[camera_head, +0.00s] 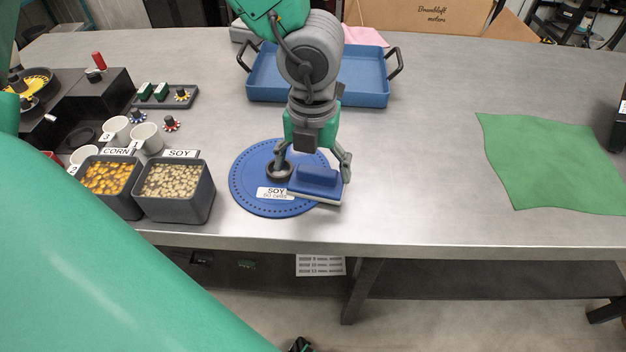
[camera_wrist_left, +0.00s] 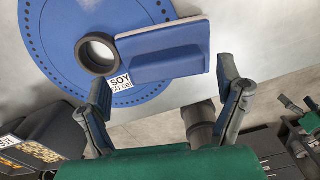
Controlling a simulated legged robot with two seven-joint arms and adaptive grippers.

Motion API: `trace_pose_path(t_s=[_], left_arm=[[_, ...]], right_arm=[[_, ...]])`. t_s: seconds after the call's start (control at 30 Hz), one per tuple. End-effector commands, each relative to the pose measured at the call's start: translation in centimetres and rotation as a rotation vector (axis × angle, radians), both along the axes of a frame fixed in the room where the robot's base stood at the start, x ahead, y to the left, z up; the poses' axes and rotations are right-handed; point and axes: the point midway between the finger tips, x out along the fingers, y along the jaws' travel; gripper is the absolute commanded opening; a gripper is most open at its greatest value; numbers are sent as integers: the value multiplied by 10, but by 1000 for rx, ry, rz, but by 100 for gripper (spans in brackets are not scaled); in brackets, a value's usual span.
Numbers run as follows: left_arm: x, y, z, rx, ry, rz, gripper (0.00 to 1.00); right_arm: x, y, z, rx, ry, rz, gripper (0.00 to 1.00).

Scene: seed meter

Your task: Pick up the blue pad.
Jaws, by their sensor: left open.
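The blue pad (camera_head: 316,182) is a block with a raised grip and a pale underside. It lies on the front right part of a round blue seed disc (camera_head: 250,194) labelled SOY. My left gripper (camera_head: 313,165) is open over the pad, with one finger near the disc's dark hub ring (camera_head: 279,172) and the other at the pad's right side. In the left wrist view the pad (camera_wrist_left: 165,52) is beyond the open fingers of my left gripper (camera_wrist_left: 165,95), with clear space between. I cannot tell whether any finger touches it. My right gripper is not in view.
Bins of corn (camera_head: 107,180) and soy (camera_head: 176,190) stand left of the disc, with white cups (camera_head: 148,138) behind. A blue tray (camera_head: 362,85) stands at the back. A green cloth (camera_head: 552,165) lies at the right. The table between disc and cloth is clear.

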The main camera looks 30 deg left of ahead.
Motion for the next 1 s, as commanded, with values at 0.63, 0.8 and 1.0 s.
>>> trace_pose_path(t_s=[0.63, 0.8, 1.0], left_arm=[[0, 4, -21, -3, 0, -1, 30], [0, 3, -22, -1, 2, -1, 25], [0, 2, -6, -3, 0, 1, 25]], right_arm=[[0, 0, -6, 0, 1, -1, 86], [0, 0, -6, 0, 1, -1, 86], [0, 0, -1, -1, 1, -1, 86]])
